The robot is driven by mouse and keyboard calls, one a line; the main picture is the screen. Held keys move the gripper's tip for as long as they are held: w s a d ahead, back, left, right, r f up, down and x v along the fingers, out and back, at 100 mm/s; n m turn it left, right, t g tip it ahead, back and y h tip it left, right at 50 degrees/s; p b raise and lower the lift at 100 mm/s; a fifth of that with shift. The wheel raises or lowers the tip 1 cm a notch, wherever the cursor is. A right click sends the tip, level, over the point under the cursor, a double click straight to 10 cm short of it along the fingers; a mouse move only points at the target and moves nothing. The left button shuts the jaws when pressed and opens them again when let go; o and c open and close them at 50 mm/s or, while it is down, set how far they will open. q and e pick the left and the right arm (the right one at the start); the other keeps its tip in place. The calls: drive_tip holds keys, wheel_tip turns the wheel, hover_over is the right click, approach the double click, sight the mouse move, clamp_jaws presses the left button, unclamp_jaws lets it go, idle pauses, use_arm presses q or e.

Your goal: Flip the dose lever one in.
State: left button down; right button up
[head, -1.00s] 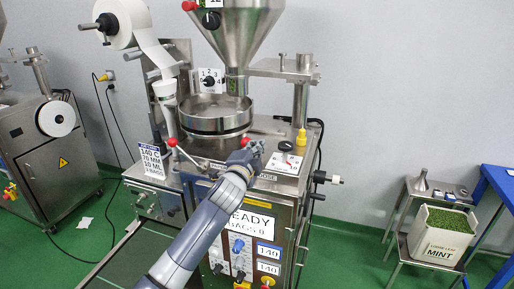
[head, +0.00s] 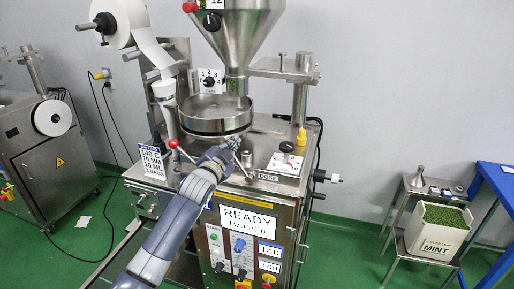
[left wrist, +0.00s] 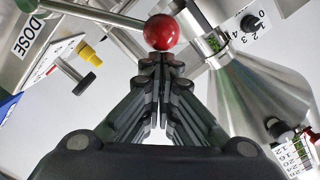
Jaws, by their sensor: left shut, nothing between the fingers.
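The dose lever's red ball knob (left wrist: 161,32) is just beyond my left fingertips in the left wrist view. Its metal rod (left wrist: 95,12) runs up and left, near the DOSE label (left wrist: 22,37). My left gripper (left wrist: 161,60) is shut with nothing in it, its tips close to the ball; I cannot tell whether they touch. In the head view my left gripper (head: 235,141) is over the machine top, beside the round pan, and the ball is hidden there. The DOSE label (head: 267,177) is on the panel to its right. My right gripper is out of view.
A second red-balled lever (head: 173,143) stands left of my gripper. The round steel pan (head: 215,122) and hopper (head: 237,35) are behind it. A yellow-capped part (head: 301,137) and a dial plate (head: 285,163) are to the right. The READY display (head: 245,220) is below.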

use_arm(q)
drive_tip(key=shift+w+a+f+n+b, duration=0.2)
drive_tip(key=shift+a+f+n, duration=0.15)
drive_tip(key=shift+a+n, duration=0.3)
drive_tip(key=shift+w+a+f+n+b, duration=0.1)
drive_tip(key=shift+w+a+f+n, duration=0.2)
drive_tip(key=shift+a+n, duration=0.35)
drive_tip(key=shift+w+a+f+n+b, duration=0.15)
drive_tip(key=shift+a+f+n, duration=0.3)
drive_tip(key=shift+a, duration=0.3)
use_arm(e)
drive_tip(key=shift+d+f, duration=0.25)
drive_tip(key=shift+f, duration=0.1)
use_arm(q)
drive_tip(key=shift+r, duration=0.1)
